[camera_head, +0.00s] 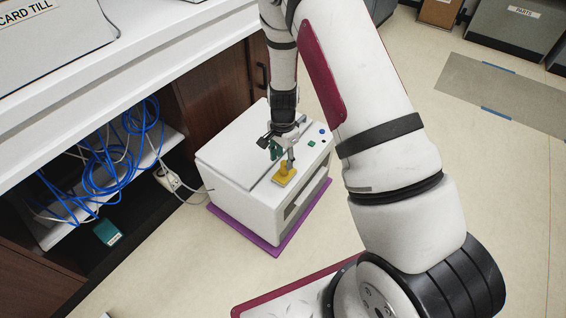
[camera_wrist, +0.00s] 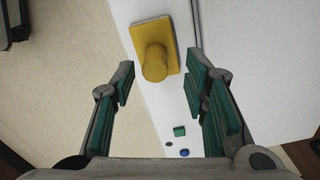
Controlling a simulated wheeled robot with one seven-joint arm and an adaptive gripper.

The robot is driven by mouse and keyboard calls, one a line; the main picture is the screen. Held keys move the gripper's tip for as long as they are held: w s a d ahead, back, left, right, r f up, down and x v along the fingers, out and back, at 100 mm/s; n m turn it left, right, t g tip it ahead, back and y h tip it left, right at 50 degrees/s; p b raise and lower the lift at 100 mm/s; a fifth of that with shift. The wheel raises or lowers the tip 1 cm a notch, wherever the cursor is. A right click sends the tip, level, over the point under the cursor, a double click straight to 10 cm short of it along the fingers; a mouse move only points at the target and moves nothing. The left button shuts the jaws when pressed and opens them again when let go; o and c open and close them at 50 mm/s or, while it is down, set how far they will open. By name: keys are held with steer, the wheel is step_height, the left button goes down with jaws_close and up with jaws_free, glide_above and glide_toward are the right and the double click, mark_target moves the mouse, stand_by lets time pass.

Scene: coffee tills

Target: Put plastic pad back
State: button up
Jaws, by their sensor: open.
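A yellow piece (camera_head: 284,175) with a flat square plate and a round upright knob sits on top of a white box-shaped machine (camera_head: 240,172). It also shows in the wrist view (camera_wrist: 155,50), near the top centre. I cannot tell for certain whether it is the plastic pad. My gripper (camera_head: 281,151) is just above it in the head view. In the wrist view, my gripper (camera_wrist: 161,78) has green-padded fingers spread apart and empty, with the knob between and just beyond the tips. A thin purple mat (camera_head: 268,248) lies under the machine.
A grey floor mat (camera_head: 510,95) lies at the upper right. Green and blue buttons (camera_head: 322,131) sit on the machine.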

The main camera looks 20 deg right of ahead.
mark_target(283, 163)
step_height(283, 163, up, 8)
steer(key=shift+f+p, duration=0.25)
steer(key=shift+p, duration=0.75)
steer(key=s+a+r+n+y, duration=0.15)
steer(key=s+r, duration=0.25)
steer(key=r, duration=0.4)
steer(key=s+a+r+n, duration=0.2)
steer(key=s+r+n, duration=0.15)
steer(key=r, duration=0.45)
steer(key=s+a+r+n, duration=0.1)
steer(key=s+r+n, duration=0.1)
steer(key=s+r, duration=0.45)
steer(key=s+r+n, duration=0.3)
steer(key=s+r, duration=0.1)
steer(key=s, duration=0.7)
steer(key=s+d+r+n+h, duration=0.1)
steer(key=s+r+n, duration=0.3)
steer(key=s, duration=0.8)
steer(key=shift+r, duration=0.55)
steer(key=shift+d+h, duration=0.1)
steer(key=shift+h, duration=0.15)
step_height(283, 163, up, 29)
steer(key=t+p, duration=0.4)
steer(key=p, duration=2.3)
steer(key=shift+d+r+p, duration=0.2)
steer(key=shift+d+p, duration=0.1)
steer(key=shift+p, duration=0.05)
